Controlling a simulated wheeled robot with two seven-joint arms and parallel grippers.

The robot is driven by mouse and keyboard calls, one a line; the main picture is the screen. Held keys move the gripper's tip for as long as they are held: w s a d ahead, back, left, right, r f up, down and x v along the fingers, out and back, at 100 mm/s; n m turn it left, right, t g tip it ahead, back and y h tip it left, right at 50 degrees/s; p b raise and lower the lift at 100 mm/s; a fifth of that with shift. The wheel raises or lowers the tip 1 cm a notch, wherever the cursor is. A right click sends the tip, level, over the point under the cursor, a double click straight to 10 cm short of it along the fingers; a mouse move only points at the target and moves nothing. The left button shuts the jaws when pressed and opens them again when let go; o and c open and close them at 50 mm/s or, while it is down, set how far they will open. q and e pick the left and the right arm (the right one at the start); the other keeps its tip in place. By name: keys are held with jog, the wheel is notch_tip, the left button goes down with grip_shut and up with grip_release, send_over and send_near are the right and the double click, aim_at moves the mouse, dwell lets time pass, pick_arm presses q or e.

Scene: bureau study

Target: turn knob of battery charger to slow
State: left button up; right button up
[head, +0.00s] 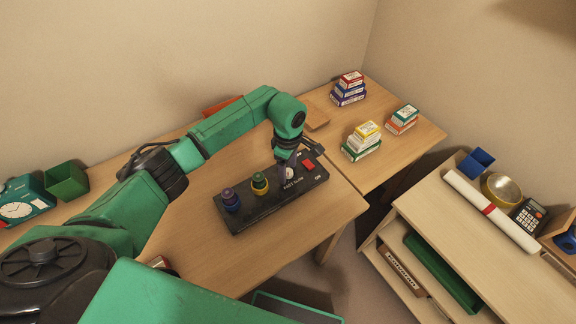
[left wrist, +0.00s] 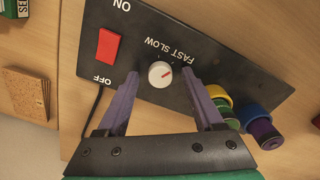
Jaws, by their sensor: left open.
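The battery charger (head: 240,215) is a black panel lying on the desk, and it also shows in the left wrist view (left wrist: 215,62). The knob (head: 289,173) is partly hidden by the gripper in the head view. My left gripper (left wrist: 160,79) is open, with one purple finger on each side of the knob and a gap visible on both sides. My right gripper is not in view.
The charger also carries a red switch (left wrist: 108,46) between ON and OFF, and coloured ring stacks (head: 259,183) (head: 230,199) beside the knob. Stacked small boxes (head: 361,141) stand on the desk to the right. A clock (head: 18,209) and green bin (head: 67,180) are at the left.

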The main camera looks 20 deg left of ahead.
pick_arm(q)
jog(key=shift+f, duration=0.15)
grip_shut()
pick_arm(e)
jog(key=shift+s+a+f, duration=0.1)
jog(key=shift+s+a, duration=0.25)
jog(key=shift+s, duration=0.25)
